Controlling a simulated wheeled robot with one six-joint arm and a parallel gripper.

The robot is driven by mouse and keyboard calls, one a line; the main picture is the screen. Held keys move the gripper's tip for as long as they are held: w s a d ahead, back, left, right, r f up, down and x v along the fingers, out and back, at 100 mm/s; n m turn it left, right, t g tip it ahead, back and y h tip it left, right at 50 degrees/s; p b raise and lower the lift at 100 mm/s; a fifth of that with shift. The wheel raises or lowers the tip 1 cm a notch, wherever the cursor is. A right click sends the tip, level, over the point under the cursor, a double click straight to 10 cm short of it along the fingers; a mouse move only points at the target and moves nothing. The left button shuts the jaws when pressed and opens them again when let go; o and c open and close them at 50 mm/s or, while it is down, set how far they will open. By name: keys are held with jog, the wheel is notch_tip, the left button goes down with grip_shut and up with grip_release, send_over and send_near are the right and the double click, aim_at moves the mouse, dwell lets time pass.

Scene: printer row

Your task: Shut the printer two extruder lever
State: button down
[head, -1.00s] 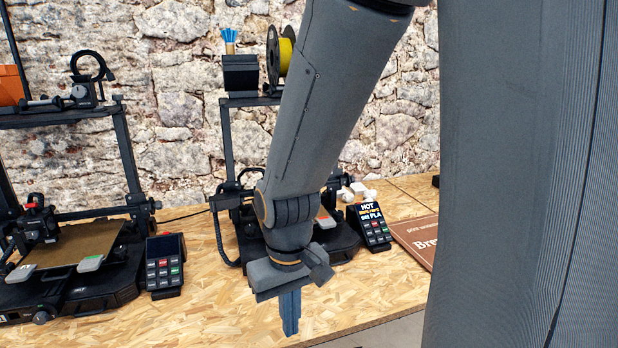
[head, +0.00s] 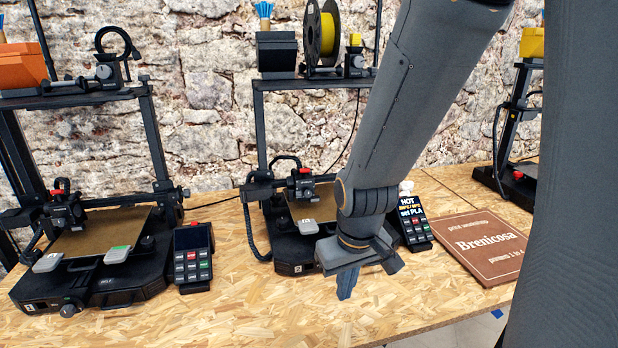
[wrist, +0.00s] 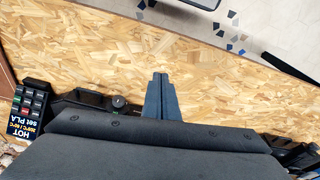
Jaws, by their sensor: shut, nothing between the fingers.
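Printer two (head: 292,252) is a black open-frame printer, marked 2 on its front, in the middle of the head view. Its print head (head: 302,187) carries a red part on top. A small black unit with a silver knob (head: 356,66) sits on its top bar beside a yellow filament spool (head: 327,35). I cannot clearly tell the extruder lever or its position. My gripper (head: 346,288) points down, shut and empty, in front of the printer's right side. In the wrist view my shut gripper (wrist: 160,78) is over the bench; the printer is mostly hidden.
The control pad (head: 414,222) reading HOT and PLA stands right of printer two. A brown Brenicosa board (head: 484,246) lies farther right. Printer one (head: 100,285) and its pad (head: 193,257) stand left. The chipboard bench (head: 240,315) is clear in front.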

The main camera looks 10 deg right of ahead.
jog(key=w+n+t+p, duration=0.2)
jog(key=w+n+t, duration=0.7)
jog(key=w, duration=0.7)
notch_tip(320, 180, up, 9)
jog(key=n+t+p, duration=0.2)
jog(key=n+t, duration=0.5)
jog(key=t, duration=0.1)
jog(key=shift+w+f, duration=0.15)
jog(key=shift+w, duration=0.2)
jog(key=shift+w, duration=0.15)
jog(key=p, duration=0.5)
send_near(304, 170)
jog(key=w, duration=0.4)
jog(key=shift+w+d, duration=0.2)
jog(key=shift+w, duration=1)
jog(key=shift+a+r, duration=0.15)
jog(key=shift+r, duration=0.1)
